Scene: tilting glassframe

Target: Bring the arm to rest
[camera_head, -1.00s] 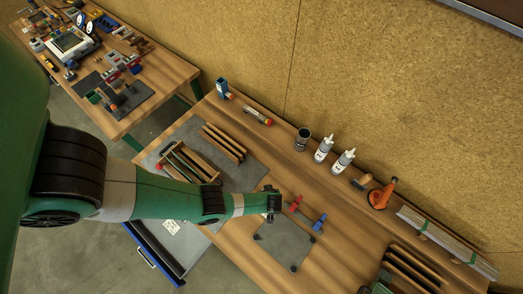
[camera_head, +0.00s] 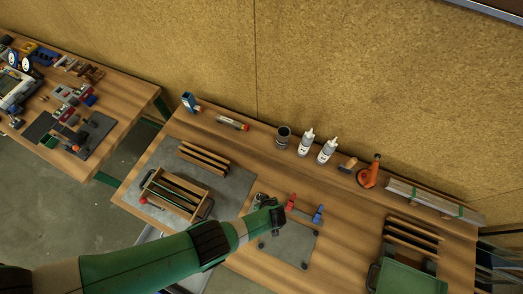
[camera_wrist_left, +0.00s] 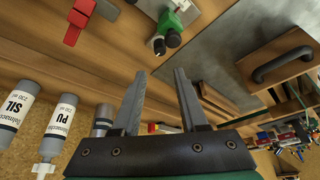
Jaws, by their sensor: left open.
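My left arm (camera_head: 150,265) comes in from the lower left in the head view and reaches over the workbench (camera_head: 340,185). My left gripper (camera_head: 272,204) is above the bench, just left of the red clamp (camera_head: 291,201). In the left wrist view its two fingers (camera_wrist_left: 160,75) stand apart with nothing between them. The red clamp (camera_wrist_left: 80,22) and a green clamp-like piece (camera_wrist_left: 175,28) lie beyond the fingertips there. The right gripper is not in view.
A wooden tool tray (camera_head: 176,192) with a handle stands on the left grey mat. A blue clamp (camera_head: 318,214) is at the corner of a grey plate (camera_head: 290,240). Two white bottles (camera_head: 306,142) and a dark cup (camera_head: 283,137) line the back. A green case (camera_head: 410,278) is at lower right.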

